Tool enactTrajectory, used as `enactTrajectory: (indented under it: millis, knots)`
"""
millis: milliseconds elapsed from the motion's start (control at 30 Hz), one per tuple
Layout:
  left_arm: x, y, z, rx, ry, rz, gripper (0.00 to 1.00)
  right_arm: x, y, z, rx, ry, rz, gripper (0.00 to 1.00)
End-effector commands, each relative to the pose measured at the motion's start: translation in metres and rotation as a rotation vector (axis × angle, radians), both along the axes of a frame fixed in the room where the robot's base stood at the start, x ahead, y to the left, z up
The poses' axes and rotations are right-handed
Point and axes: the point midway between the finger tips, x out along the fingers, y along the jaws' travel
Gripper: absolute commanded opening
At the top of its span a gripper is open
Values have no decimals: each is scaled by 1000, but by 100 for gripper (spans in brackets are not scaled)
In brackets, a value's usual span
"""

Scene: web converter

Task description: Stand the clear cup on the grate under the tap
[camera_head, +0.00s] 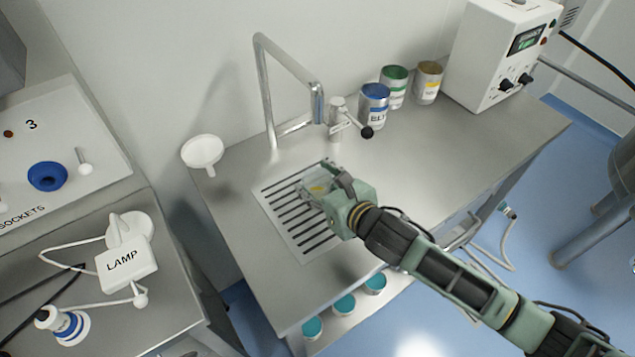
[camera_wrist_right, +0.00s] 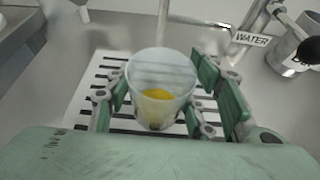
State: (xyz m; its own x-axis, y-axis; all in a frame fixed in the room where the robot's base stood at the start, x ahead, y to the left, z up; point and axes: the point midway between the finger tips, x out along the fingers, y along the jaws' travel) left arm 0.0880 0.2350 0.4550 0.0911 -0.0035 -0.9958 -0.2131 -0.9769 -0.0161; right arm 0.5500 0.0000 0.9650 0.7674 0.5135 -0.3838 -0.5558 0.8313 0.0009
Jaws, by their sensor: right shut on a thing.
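The clear cup (camera_wrist_right: 162,85) is see-through, with something yellow showing at its lower part. In the right wrist view it is between the fingers of my right gripper (camera_wrist_right: 170,100), which is shut on it. In the head view the cup (camera_head: 314,187) is partly hidden by the gripper (camera_head: 330,188). Cup and gripper are over the slotted grate (camera_head: 306,245). I cannot tell whether the cup's base touches the grate. The metal tap (camera_head: 317,103) arches from behind, its spout end above and behind the cup. My left gripper is not in view.
A tap handle with a black knob (camera_head: 366,132) stands right of the spout. A blue-labelled can (camera_head: 374,107), a green one (camera_head: 395,85) and a yellow one (camera_head: 428,82) stand farther right, before a white instrument (camera_head: 497,55). A white funnel (camera_head: 203,151) is at left.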

Motion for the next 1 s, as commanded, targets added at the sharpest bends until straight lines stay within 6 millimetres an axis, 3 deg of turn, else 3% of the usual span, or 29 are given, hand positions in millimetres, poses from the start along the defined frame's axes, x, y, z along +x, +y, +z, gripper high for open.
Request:
enactTrajectory:
  millis: [67,100,300,667,1000]
  knots:
    - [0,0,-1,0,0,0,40,0,0,-2,-1,-1,0,19]
    - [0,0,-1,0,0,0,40,0,0,-2,-1,-1,0,51]
    - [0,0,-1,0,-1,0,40,0,0,-2,0,0,0,68]
    - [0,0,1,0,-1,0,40,0,0,2,1,0,0,68]
    - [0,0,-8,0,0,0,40,-42,-28,19,-4,0,2,68]
